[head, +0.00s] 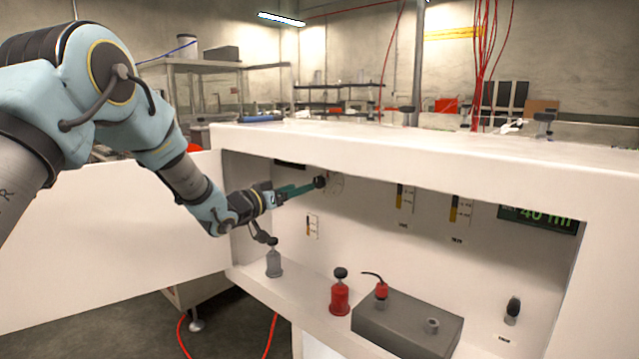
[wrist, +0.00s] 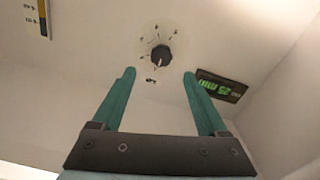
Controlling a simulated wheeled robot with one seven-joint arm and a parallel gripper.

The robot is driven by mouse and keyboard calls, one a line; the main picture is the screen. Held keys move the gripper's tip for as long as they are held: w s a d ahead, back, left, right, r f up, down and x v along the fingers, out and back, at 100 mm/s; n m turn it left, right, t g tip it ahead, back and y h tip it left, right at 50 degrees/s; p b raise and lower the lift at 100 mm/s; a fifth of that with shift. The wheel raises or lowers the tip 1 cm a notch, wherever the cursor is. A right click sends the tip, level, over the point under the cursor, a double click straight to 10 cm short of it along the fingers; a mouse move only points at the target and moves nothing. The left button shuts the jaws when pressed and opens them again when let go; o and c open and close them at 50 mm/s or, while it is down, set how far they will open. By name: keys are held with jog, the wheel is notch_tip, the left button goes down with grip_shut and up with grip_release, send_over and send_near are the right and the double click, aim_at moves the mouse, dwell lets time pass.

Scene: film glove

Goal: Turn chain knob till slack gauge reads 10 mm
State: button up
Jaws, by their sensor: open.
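A black round knob (head: 320,182) with a printed dial is on the inner back wall of the white cabinet. The wrist view shows the same knob (wrist: 161,55) ahead of and between the teal fingers, with a small label I cannot read. My gripper (wrist: 158,76) is open and empty. In the head view, my gripper (head: 312,185) reaches into the cabinet with its fingertips close to the knob; contact is unclear. A dark display (wrist: 222,86) beside the knob shows green digits upside down, apparently 25 mm. It is a dark strip (head: 290,164) in the head view.
Another green display (head: 538,218) at the right seems to start with 40. Small yellow-and-black scales (head: 405,197) are on the back wall. The cabinet's top overhangs the arm.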

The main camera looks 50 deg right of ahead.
aim_at(317, 182)
jog(key=d+p, duration=0.1)
jog(key=d, duration=0.4)
jog(key=d+p, duration=0.1)
jog(key=d, duration=0.3)
jog(key=shift+s+d, duration=0.2)
jog(key=shift+d, duration=0.2)
jog(key=shift+c, duration=0.2)
grip_shut()
